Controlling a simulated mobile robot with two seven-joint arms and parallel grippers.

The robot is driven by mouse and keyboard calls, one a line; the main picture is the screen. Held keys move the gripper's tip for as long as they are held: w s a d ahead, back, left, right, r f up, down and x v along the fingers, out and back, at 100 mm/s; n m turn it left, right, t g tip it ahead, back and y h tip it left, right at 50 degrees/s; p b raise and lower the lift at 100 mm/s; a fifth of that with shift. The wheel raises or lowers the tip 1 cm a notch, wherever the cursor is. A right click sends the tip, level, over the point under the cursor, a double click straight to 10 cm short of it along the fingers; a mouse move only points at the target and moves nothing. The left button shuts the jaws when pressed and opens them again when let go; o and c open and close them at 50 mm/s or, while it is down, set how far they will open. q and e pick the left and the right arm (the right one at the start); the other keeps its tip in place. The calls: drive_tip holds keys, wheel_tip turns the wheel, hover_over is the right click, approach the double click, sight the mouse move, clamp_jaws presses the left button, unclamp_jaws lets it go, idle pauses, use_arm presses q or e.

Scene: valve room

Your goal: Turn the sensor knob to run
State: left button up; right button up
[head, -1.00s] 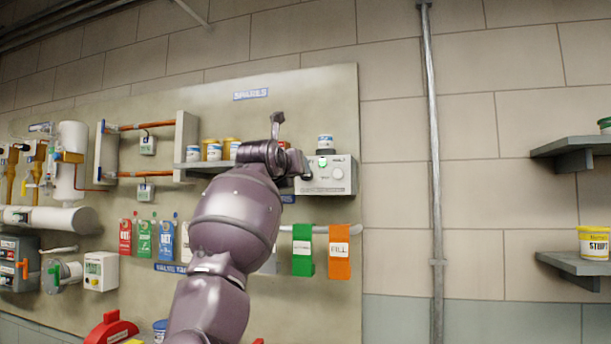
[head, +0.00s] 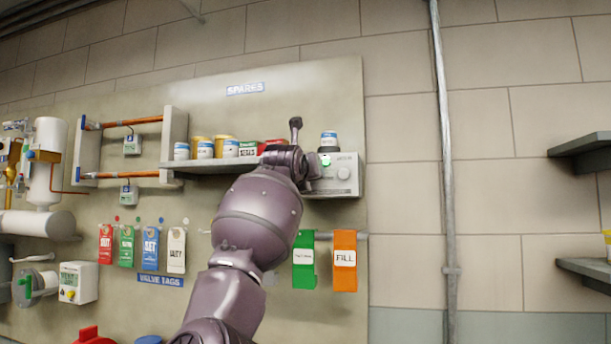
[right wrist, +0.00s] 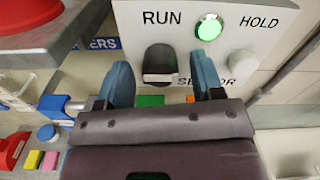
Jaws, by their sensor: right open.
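The sensor box (head: 345,178) is a pale grey panel at the right end of the wall shelf. In the right wrist view its face (right wrist: 275,22) reads RUN at left and HOLD at right, with a lit green lamp (right wrist: 209,27) between them. The dark sensor knob (right wrist: 160,62) sits below, over a partly hidden label. In the head view my right arm hides the knob. My left gripper is out of view.
A round white button (right wrist: 243,63) is right of the knob. Several tubs and boxes stand on the shelf (head: 215,166), one white tub (head: 329,142) on the sensor box. Green (head: 303,262) and orange (head: 345,260) tags hang below. A vertical pipe (head: 445,180) runs at right.

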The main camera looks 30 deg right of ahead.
drive_tip(key=shift+c, duration=1.1)
drive_tip(key=c, duration=0.7)
use_arm(q)
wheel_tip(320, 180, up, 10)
drive_tip(key=p, duration=0.9)
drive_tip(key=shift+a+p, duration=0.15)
drive_tip(key=shift+p, duration=0.25)
use_arm(e)
drive_tip(key=shift+n, duration=8.9)
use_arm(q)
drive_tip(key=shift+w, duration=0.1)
